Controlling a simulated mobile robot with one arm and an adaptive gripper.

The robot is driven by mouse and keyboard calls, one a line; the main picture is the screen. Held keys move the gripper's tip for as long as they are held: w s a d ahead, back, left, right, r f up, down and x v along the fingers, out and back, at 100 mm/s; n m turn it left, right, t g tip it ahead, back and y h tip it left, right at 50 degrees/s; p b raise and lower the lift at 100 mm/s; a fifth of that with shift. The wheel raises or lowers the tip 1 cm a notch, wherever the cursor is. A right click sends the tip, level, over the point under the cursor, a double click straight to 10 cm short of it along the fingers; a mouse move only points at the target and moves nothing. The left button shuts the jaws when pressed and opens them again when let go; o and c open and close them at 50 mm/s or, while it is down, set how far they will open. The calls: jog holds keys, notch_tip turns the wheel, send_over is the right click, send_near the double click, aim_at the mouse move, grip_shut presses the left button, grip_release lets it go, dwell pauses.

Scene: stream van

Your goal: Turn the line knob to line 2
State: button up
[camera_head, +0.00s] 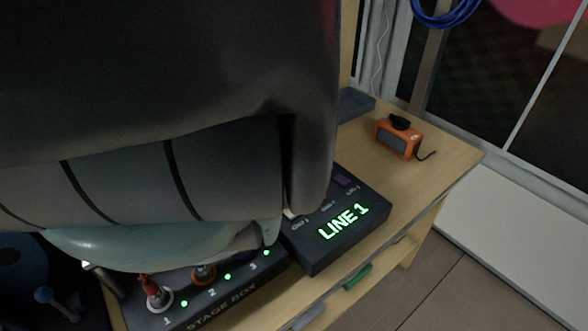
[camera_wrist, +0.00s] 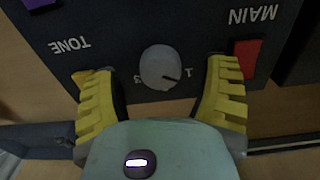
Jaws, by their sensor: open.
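The line knob (camera_wrist: 161,67) is a round grey dial on a dark panel in the wrist view. Its dark pointer mark aims toward the printed 1; a 3 is partly visible on the other side. My gripper (camera_wrist: 158,77) is open, with one yellow ribbed finger on each side of the knob. A gap shows between the knob and each finger. In the head view the dark line box (camera_head: 336,235) shows LINE 1 in glowing green letters. My arm covers part of this box there, and the knob is hidden.
The stage box (camera_head: 236,295), with plugs and green lights, stands left of the line box. A red switch (camera_wrist: 245,57) marked MAIN is close to one finger.

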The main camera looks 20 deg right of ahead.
jog(key=shift+f, duration=0.45)
jog(key=c, duration=1.2)
